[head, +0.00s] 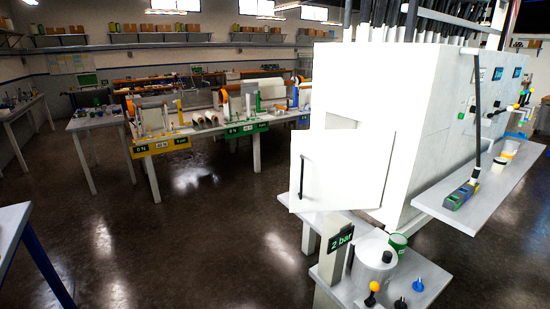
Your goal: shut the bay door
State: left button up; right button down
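The bay door (345,168) is a white flat panel with a black vertical bar handle (302,177) near its left edge. It stands open, swung out from the large white cabinet (408,115). Part of the bay opening (341,122) shows above the door's top edge; the door hides the rest. The hinge is not clearly visible; the door's right edge is the one nearest the cabinet. Neither of my grippers is in view.
A grey shelf (485,188) juts out at the right. A long worktable (110,120) stands behind. The dark floor (200,230) at left centre is clear.

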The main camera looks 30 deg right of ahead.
aim_at(331, 170)
jog(key=i, duration=1.45)
jog(key=z, duration=1.15)
